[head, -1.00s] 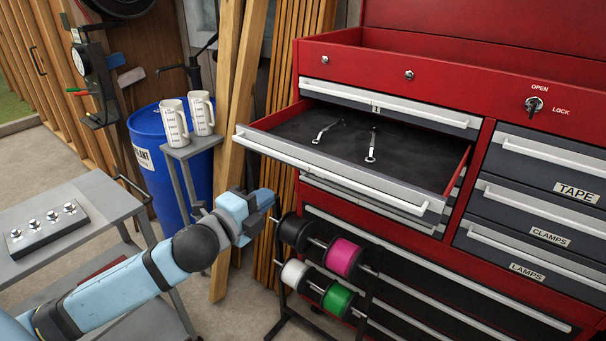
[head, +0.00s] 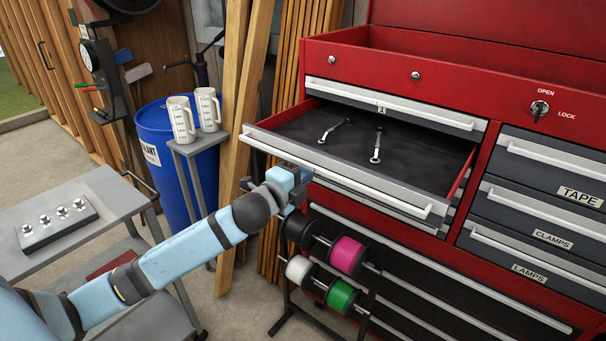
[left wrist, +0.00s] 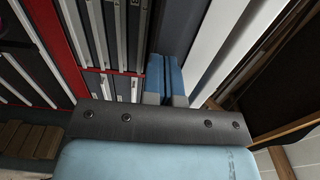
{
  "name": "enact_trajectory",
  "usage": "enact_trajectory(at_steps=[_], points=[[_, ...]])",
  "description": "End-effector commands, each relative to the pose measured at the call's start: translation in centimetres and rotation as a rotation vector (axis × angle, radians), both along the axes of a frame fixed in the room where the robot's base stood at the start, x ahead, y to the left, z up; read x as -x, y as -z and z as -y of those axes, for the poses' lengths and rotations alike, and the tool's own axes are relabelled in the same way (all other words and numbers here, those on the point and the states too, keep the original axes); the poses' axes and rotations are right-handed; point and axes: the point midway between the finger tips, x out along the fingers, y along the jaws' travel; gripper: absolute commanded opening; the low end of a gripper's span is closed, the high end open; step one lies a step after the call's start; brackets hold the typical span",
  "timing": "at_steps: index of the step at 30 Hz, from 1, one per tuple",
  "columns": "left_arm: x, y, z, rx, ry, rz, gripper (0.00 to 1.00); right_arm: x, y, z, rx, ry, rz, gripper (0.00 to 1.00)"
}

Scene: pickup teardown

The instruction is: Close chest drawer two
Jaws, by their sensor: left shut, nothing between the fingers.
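The open chest drawer (head: 345,187) is pulled well out of the red chest, below the drawer labelled 1; its own number does not show. Two wrenches (head: 376,146) lie on its dark liner. A long pale handle runs along its front. My left gripper (head: 293,178) is right at the drawer's front, left of the middle, partly hidden by my wrist. I cannot tell whether it touches. In the left wrist view, its blue fingers (left wrist: 167,78) are together and empty, beside a pale long bar (left wrist: 212,35). My right gripper is not in view.
A rack of coloured spools (head: 344,256) stands close below my left wrist. Two measuring cups (head: 181,121) sit on a small stand at the left. A grey cart (head: 95,195) is at the far left. Wooden planks (head: 244,90) lean behind the drawer's left end.

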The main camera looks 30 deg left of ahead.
Motion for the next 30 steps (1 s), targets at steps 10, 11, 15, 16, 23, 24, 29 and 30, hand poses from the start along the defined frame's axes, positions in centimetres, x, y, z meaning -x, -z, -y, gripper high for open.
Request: enact_trajectory(at_steps=[10,11,15,16,23,24,29,30], points=[[-1.4,-0.2,0.1,0.001,0.000,0.001,0.00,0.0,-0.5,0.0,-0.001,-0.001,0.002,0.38],[-1.8,-0.2,0.2,0.001,-0.001,0.001,0.00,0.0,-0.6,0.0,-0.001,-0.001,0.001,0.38],[-4.5,-0.4,0.3,0.001,-0.002,0.002,0.00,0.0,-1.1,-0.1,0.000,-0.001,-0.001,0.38],[-5.1,-0.4,0.4,0.001,-0.002,0.002,0.00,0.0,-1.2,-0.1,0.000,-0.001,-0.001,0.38],[-11.2,-0.3,0.9,0.001,-0.002,0.002,0.00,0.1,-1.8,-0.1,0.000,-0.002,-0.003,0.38],[-12.2,-0.3,1.0,0.001,-0.001,0.002,0.00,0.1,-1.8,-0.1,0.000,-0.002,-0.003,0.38],[-16.1,-0.2,1.3,0.001,-0.001,0.002,0.00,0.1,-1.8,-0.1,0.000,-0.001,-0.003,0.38],[-16.9,-0.1,1.3,0.001,-0.002,0.001,0.00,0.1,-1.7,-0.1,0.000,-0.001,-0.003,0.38]])
